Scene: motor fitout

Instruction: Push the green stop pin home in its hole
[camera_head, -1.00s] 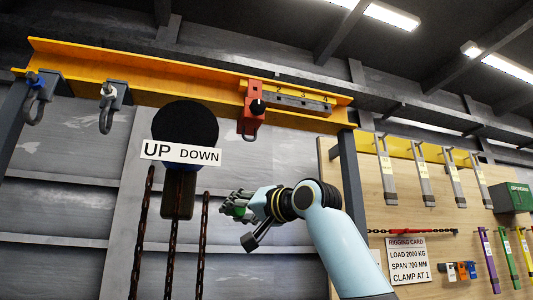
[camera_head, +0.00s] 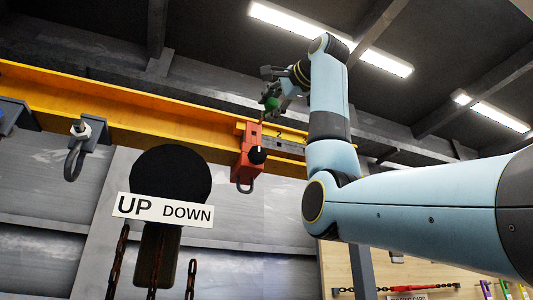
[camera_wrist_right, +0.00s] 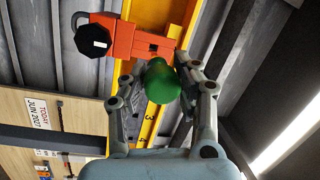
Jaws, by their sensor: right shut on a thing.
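The green stop pin (camera_head: 271,103) is held by my right gripper (camera_head: 274,96), above the yellow beam in the head view. In the right wrist view the pin's round green head (camera_wrist_right: 161,82) sits between the two fingers of the gripper (camera_wrist_right: 158,86). The red-orange clamp (camera_head: 246,160) hangs on the beam just below and left of the gripper. It also shows in the wrist view (camera_wrist_right: 118,40), close beyond the pin, with a small dark opening. The pin's shank is mostly hidden, and I cannot tell whether its tip is in a hole. My left gripper is out of view.
The yellow beam (camera_head: 180,126) runs across the head view, with a grey numbered strip (camera_head: 283,145) right of the clamp. A grey shackle bracket (camera_head: 85,140) hangs further left. A black disc and UP DOWN sign (camera_head: 163,211) stand in front below. Ceiling lamps are above.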

